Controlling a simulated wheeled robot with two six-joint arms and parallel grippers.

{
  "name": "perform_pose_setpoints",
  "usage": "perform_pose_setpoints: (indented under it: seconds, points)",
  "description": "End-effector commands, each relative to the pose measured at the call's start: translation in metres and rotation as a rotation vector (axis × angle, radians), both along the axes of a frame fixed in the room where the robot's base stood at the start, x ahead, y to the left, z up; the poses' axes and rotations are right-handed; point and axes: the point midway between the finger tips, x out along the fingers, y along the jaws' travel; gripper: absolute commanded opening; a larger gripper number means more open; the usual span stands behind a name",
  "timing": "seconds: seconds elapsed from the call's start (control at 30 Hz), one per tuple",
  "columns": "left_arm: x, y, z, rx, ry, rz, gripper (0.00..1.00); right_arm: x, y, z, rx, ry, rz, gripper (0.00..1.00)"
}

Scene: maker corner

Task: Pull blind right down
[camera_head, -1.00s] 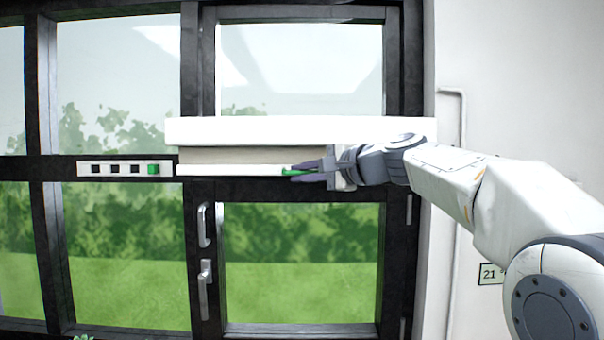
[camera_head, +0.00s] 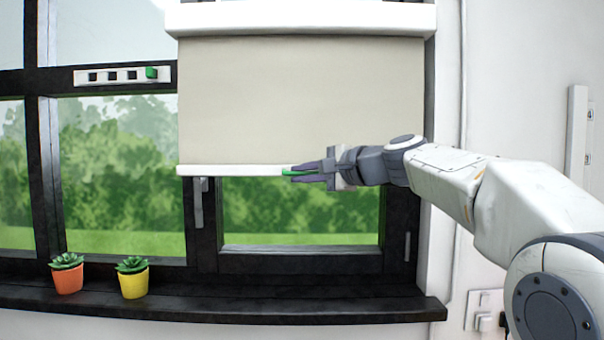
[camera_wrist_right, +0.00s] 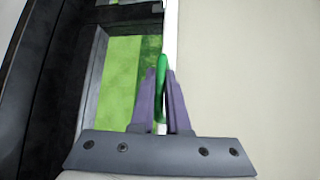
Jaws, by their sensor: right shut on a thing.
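The right blind (camera_head: 300,95) is a beige sheet hanging from a white box (camera_head: 300,17) over the right window. Its white bottom bar (camera_head: 225,170) lies across the upper part of the lower pane and covers the top of the window handle (camera_head: 201,200). A green tab (camera_head: 290,172) sits on the bar near its middle. My right gripper (camera_head: 306,173) is shut on the green tab, coming in from the right. In the right wrist view the green tab (camera_wrist_right: 161,85) stands between the two purple fingers, with the blind's sheet (camera_wrist_right: 240,70) to the right. My left gripper is not in view.
A dark sill (camera_head: 220,304) runs below the window. An orange pot (camera_head: 67,280) and a yellow pot (camera_head: 133,283) with succulents stand on its left part. A white strip (camera_head: 122,76) with dark squares and a green block is on the frame at left.

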Motion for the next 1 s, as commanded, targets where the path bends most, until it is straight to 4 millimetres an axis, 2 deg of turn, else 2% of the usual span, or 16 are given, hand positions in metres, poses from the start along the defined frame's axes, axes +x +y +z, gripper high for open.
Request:
perform_pose_setpoints:
  seconds: [0.03,0.7,0.9,1.0]
  points:
    - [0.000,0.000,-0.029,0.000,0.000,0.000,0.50,0.000,0.000,-0.030,-0.001,0.001,0.001,0.00]
    - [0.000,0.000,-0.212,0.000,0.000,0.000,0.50,0.000,0.000,-0.222,-0.002,0.002,0.001,0.00]
    - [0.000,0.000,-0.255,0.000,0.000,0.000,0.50,0.000,0.000,-0.268,-0.001,0.001,0.001,0.00]
    - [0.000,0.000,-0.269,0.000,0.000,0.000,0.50,0.000,0.000,-0.283,-0.002,0.001,0.001,0.00]
